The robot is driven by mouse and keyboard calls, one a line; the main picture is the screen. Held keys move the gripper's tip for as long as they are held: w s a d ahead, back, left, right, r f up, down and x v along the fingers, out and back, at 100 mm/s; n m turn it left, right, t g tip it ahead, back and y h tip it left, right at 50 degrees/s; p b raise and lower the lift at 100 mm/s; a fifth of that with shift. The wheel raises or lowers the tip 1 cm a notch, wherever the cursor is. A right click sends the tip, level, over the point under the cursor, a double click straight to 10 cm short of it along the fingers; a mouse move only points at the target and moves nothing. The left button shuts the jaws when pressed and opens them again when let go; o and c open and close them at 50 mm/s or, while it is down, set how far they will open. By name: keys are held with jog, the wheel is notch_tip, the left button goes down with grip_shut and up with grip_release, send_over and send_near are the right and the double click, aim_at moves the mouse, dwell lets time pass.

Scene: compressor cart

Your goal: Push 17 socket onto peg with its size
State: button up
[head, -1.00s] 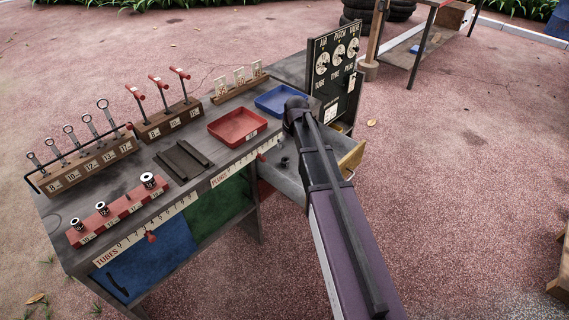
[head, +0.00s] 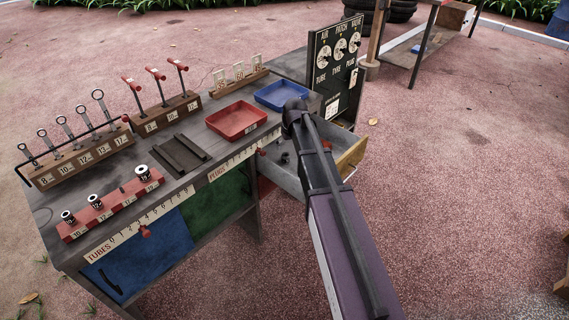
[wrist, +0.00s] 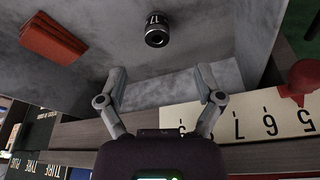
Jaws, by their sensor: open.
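The 17 socket (wrist: 157,30) is a dark metal cylinder lying on the grey drawer floor in the wrist view, its number face showing. My gripper (wrist: 161,82) is open and empty, its fingers spread on either side, with the socket beyond the tips and apart from them. The red socket rail (head: 108,206) is on the bench's front left in the head view. It carries three sockets, and a bare peg (head: 122,188) shows between the middle and right sockets. In the head view my arm hides the gripper and part of the drawer.
The open drawer (head: 351,158) sticks out at the bench's right front; small dark items lie inside. A folded red item (wrist: 52,40) lies in it too. A red knob (wrist: 300,82) sits beside the ruler strip.

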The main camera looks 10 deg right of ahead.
aim_at(286, 157)
jog(key=shift+b+x, duration=1.65)
jog(key=shift+x, duration=0.4)
jog(key=shift+f, duration=0.1)
jog(key=shift+b+x, duration=2.45)
jog(key=shift+b, duration=0.05)
jog(key=shift+w+d, duration=0.1)
jog(key=shift+d, duration=0.1)
grip_shut()
